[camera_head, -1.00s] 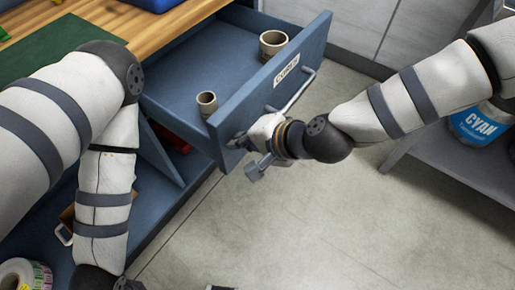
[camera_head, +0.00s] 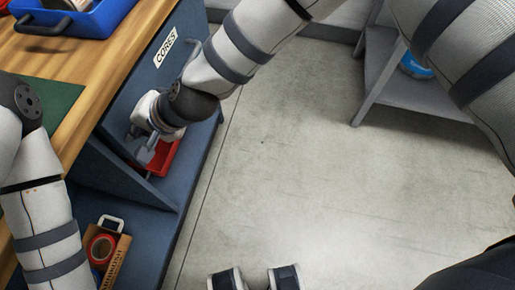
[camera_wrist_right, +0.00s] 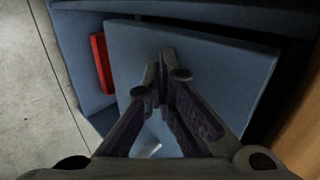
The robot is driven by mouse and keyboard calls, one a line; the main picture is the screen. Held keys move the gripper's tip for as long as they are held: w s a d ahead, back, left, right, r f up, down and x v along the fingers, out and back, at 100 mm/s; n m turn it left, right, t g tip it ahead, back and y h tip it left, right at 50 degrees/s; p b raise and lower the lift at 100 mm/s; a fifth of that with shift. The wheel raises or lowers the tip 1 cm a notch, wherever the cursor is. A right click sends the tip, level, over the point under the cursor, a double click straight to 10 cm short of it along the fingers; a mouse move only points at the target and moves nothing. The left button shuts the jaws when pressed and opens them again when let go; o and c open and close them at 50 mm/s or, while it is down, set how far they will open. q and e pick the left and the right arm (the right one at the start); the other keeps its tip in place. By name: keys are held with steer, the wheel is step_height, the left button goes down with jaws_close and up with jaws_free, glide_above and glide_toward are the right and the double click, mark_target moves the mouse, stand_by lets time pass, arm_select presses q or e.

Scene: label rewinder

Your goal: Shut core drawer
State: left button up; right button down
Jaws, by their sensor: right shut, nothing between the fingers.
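The core drawer front (camera_head: 150,75), blue with a white CORES label (camera_head: 166,47), stands close against the bench under the wooden top. Its inside and the cores are out of sight. My right gripper (camera_head: 150,158) is at the near lower end of the front, and my wrist covers part of the handle. In the right wrist view, its closed, empty fingers (camera_wrist_right: 165,78) are over a blue panel (camera_wrist_right: 215,65). I cannot tell whether they touch it or whether a small gap remains at the drawer. My left arm is at the left edge; its gripper is out of frame.
A red bin (camera_head: 163,157) sits on the blue lower shelf, with a cardboard box (camera_head: 118,258) nearer. A blue tray (camera_head: 92,17) and green mat (camera_head: 50,100) lie on the bench top (camera_head: 112,72). A grey shelf stands (camera_head: 385,85) at upper right. The floor between is clear.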

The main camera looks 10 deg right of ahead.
arm_select(q)
steer(key=shift+w+a, duration=0.2)
steer(key=shift+w, duration=0.3)
arm_select(e)
steer(key=shift+w+a, duration=0.3)
steer(key=shift+a, duration=0.3)
steer(key=shift+w+a, duration=0.3)
steer(key=shift+a, duration=0.25)
